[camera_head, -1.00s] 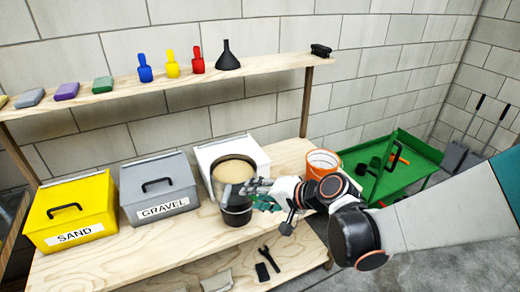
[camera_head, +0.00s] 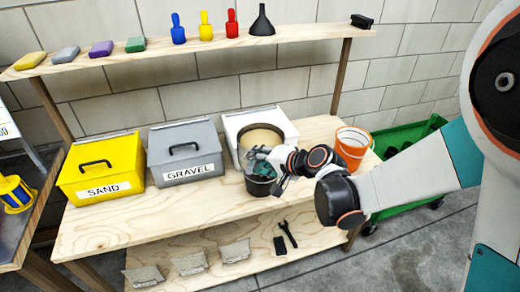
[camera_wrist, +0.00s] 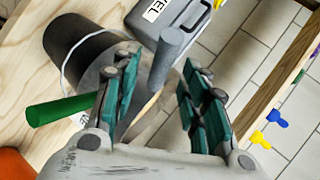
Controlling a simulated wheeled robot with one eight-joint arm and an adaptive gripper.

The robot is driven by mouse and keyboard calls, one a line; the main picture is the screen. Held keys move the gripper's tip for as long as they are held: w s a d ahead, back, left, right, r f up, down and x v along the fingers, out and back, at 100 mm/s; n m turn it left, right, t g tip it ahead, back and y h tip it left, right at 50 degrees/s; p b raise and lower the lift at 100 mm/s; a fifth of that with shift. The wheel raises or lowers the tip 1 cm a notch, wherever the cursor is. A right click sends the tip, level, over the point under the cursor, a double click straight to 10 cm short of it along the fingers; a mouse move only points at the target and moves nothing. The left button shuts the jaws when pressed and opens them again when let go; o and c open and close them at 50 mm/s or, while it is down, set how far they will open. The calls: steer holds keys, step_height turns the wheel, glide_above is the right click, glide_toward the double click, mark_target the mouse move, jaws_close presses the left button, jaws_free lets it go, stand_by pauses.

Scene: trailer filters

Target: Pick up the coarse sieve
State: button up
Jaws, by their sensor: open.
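A round, dark-rimmed, sieve-like piece with a tan face (camera_head: 263,135) leans up by the white box on the bench; I cannot tell whether it is the coarse sieve. My gripper (camera_head: 262,160), with teal finger pads, is just in front of it, above a dark bucket (camera_head: 260,187). In the wrist view my gripper (camera_wrist: 158,95) is open, its fingers on either side of a grey cylindrical handle (camera_wrist: 175,48), with no clear contact. A green handle (camera_wrist: 60,110) lies outside the left finger. The bucket also shows there (camera_wrist: 80,45). The handles' lower ends are hidden.
A grey GRAVEL bin (camera_head: 187,153), a yellow SAND bin (camera_head: 103,170) and a white box (camera_head: 240,120) stand on the bench. An orange bucket (camera_head: 352,148) is to the right. A shelf (camera_head: 200,48) runs above. The bench front left is clear.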

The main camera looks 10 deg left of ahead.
steer(key=x, duration=0.3)
steer(key=shift+b, duration=0.35)
jaws_close()
steer(key=shift+r, duration=0.1)
